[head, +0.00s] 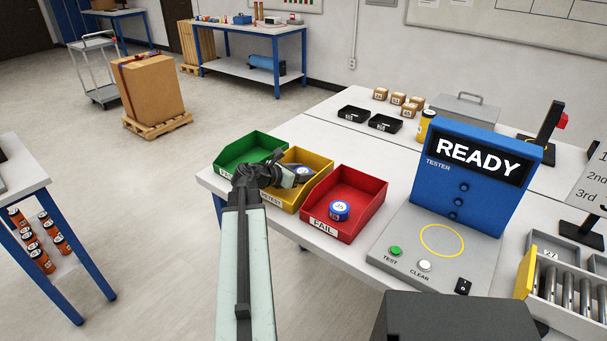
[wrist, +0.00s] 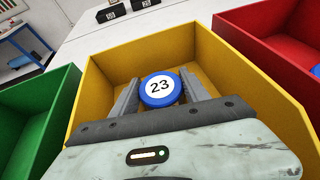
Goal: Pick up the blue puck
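A blue puck with a white top marked 23 (wrist: 160,88) is in the yellow bin (wrist: 95,85), seen in the wrist view. My gripper (wrist: 160,80) reaches into this bin, with one finger on each side of the puck. Both fingers are very close to its sides; I cannot tell whether they touch it. In the head view my gripper (head: 296,178) is over the yellow bin (head: 318,160) and partly hides the puck (head: 303,171). Another blue puck with a white top (head: 339,210) lies in the red bin (head: 374,187).
A green bin (head: 226,157) stands left of the yellow bin and the red bin right of it, so the walls are close. A blue tester (head: 470,185) reading READY stands to the right. Black trays (head: 385,123) and small boxes sit farther back on the table.

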